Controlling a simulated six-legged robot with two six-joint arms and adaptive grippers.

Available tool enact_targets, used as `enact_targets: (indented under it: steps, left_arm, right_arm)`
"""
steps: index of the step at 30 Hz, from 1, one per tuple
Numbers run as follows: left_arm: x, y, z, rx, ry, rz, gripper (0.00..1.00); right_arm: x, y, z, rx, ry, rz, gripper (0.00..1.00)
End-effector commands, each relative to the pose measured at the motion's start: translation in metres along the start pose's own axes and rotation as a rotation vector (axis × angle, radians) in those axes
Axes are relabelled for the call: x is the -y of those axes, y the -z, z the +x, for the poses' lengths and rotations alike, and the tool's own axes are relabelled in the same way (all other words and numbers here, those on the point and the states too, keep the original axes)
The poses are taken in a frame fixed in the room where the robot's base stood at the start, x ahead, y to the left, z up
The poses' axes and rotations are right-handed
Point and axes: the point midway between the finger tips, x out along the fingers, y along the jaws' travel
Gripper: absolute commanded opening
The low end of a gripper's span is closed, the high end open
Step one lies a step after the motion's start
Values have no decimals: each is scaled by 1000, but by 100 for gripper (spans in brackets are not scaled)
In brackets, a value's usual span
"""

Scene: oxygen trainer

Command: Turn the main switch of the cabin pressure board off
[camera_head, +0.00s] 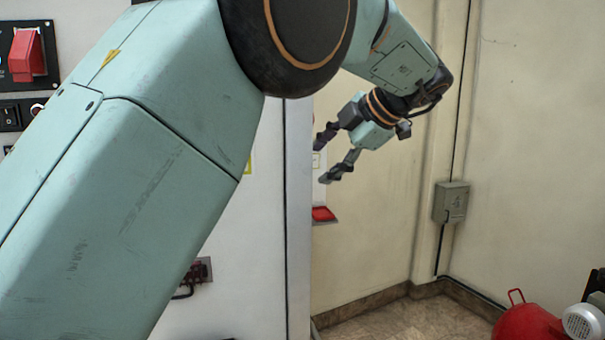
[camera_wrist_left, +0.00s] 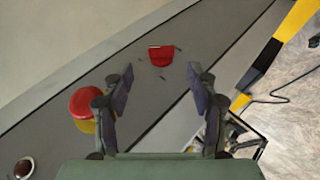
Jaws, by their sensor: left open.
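My left gripper (camera_head: 325,160) is open and empty beside the far edge of the white cabinet, pointing left and down. In the left wrist view its fingers (camera_wrist_left: 161,82) stand apart. A small red piece (camera_wrist_left: 160,56) on a grey strip shows between and beyond the fingertips, with visible space around it. I cannot tell whether it is the main switch. A red round knob on a yellow base (camera_wrist_left: 86,103) is left of the fingers, partly behind one. A dark red button (camera_wrist_left: 24,168) is at the lower left. My right gripper is not in view.
A red guarded switch (camera_head: 27,55) and a black rocker (camera_head: 10,116) are on the panel at left. A red part (camera_head: 323,213) shows below my gripper. A grey wall box (camera_head: 451,202) and red tank (camera_head: 526,324) are at right. Floor (camera_head: 400,318) between is clear.

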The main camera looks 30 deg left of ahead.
Motion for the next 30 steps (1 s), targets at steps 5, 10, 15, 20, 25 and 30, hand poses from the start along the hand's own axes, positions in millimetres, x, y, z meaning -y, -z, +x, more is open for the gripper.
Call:
enact_targets:
  steps: [5,10,15,20,25,30]
  left_arm:
    - [2,1,28,-2,3,2,58]
    - [1,1,50,-1,2,1,58]
    - [1,2,62,0,0,0,58]
    - [0,2,65,0,0,0,58]
    - [-1,2,66,0,0,0,53]
    - [-1,2,66,0,0,0,39]
  right_arm:
    - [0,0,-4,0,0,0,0]
    - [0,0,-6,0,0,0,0]
    - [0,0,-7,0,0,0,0]
    - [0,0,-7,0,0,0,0]
    - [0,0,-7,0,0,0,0]
    - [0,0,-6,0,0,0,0]
